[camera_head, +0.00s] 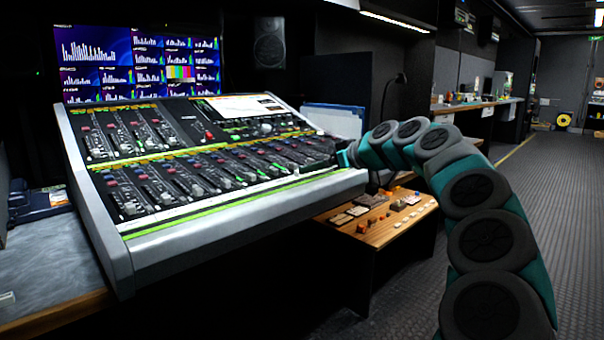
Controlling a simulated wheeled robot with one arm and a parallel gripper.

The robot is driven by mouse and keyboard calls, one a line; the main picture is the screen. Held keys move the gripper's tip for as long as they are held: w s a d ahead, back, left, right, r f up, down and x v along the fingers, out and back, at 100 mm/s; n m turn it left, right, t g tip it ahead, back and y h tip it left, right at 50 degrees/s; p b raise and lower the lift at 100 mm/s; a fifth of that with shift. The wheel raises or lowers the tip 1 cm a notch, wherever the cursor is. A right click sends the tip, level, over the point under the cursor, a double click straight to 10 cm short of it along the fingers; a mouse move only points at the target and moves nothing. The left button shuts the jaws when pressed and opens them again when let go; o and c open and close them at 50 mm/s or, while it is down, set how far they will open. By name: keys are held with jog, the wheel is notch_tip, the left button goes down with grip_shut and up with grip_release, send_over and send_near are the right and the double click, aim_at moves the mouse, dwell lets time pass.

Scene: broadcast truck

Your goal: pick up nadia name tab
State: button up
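I cannot pick out the Nadia name tab; no lettering is readable at this size. Several small pale, brown and orange pieces (398,206) lie on the low wooden table (383,233), too small to identify. My teal and grey arm rises from the lower right and bends left. Its end, my gripper (343,158), is by the right edge of the mixing console (250,208). The fingers are too small and dark to tell whether they are open or shut, or whether they hold anything.
A monitor wall (140,62) stands behind the console. A pale blue panel or binder (333,120) is behind my gripper. A grey-topped desk (45,265) is at the left. A long counter (475,104) lies farther back. The aisle floor (560,180) at right is open.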

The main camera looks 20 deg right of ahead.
aim_at(308, 178)
jog(key=x, duration=0.4)
jog(key=shift+a+f, duration=0.1)
jog(key=shift+f, duration=0.05)
grip_shut()
dwell(0.5)
